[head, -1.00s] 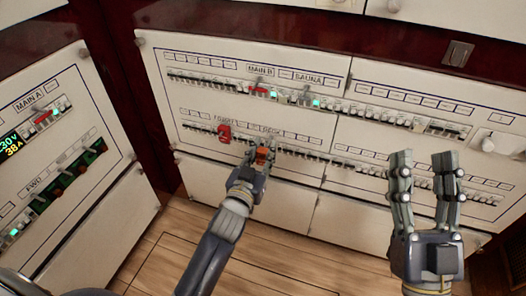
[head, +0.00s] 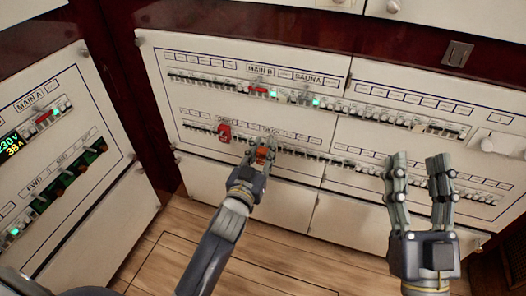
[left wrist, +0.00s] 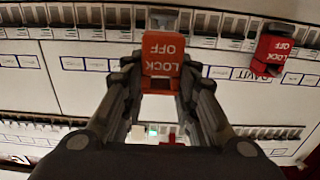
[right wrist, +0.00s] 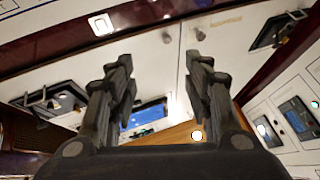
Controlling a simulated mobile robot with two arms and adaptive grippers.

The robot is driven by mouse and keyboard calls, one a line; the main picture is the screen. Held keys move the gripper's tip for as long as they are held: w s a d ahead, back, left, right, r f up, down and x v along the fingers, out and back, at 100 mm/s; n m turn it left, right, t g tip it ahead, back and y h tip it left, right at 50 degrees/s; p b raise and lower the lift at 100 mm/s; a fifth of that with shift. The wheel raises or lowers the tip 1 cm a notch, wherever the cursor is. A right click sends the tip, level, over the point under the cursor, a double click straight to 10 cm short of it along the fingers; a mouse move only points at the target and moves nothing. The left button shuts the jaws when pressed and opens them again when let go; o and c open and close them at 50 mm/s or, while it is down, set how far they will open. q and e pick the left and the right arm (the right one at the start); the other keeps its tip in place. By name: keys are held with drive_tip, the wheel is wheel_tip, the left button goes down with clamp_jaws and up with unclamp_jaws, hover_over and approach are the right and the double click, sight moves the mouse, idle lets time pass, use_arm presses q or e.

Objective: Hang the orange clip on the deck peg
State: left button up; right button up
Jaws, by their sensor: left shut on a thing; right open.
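The orange clip (head: 262,155) is a small tag held at the lower breaker row, just below the DECK label (head: 270,130). In the left wrist view the clip (left wrist: 162,55), marked LOCK OFF, sits between the fingertips with its top against the breaker row. My left gripper (head: 257,161) is shut on it. The deck peg is hidden behind the clip and fingers, so I cannot tell whether the clip is around it. My right gripper (head: 418,168) is open and empty, in front of the right-hand panel.
A red LOCK OFF clip (head: 224,133) hangs on the same row to the left, by the DAVIT label (left wrist: 243,73). The MAIN B row (head: 260,90) is above. The MAIN A panel (head: 50,140) stands at the left. The wooden floor (head: 270,262) is clear.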

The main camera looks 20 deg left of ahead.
sight(271, 135)
drive_tip(key=shift+w+f+g, duration=0.65)
drive_tip(key=shift+f+g, duration=0.15)
drive_tip(key=shift+f, duration=0.2)
use_arm(q)
drive_tip(key=shift+w, duration=1.15)
drive_tip(key=shift+w, duration=0.9)
use_arm(e)
drive_tip(key=shift+s+r+t, duration=0.2)
drive_tip(key=shift+r+t, duration=0.1)
use_arm(q)
drive_tip(key=o, duration=1.2)
drive_tip(key=shift+c, duration=0.2)
drive_tip(key=shift+s, duration=0.1)
use_arm(e)
drive_tip(key=shift+r, duration=0.1)
